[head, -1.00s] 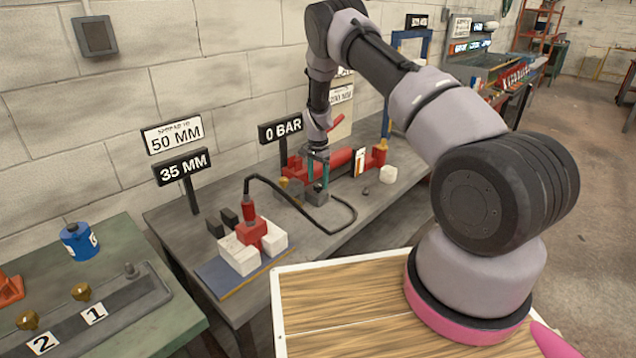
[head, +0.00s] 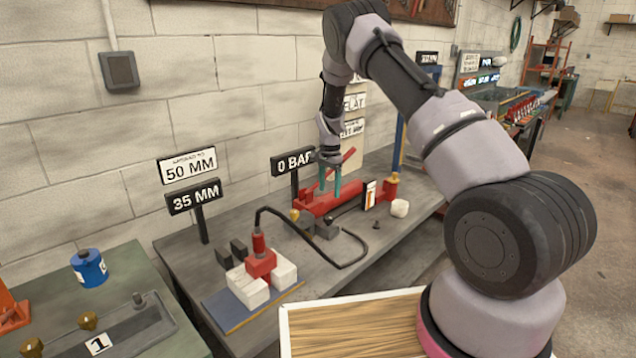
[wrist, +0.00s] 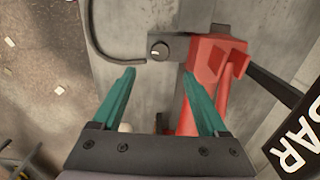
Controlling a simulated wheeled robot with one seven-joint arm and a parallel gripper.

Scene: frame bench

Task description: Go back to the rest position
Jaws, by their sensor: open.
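My gripper (head: 330,189) has two teal fingers pointing down. It is open and empty, raised above the bench (head: 232,262) near the red hand pump (head: 318,204). In the wrist view the gripper (wrist: 158,74) has its fingertips wide apart with nothing between them. The red pump body (wrist: 206,62) lies beside the right finger, and a round dark knob (wrist: 158,51) on a grey block shows just beyond the fingertips. I cannot tell the exact height of the fingers above the pump.
A black hose (head: 352,262) loops over the bench to a red cylinder (head: 260,262) between white blocks. Signs reading 35 MM (head: 194,196) and 0 BAR (head: 292,161) stand behind. A green table (head: 140,262) with a blue can (head: 89,268) is at left.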

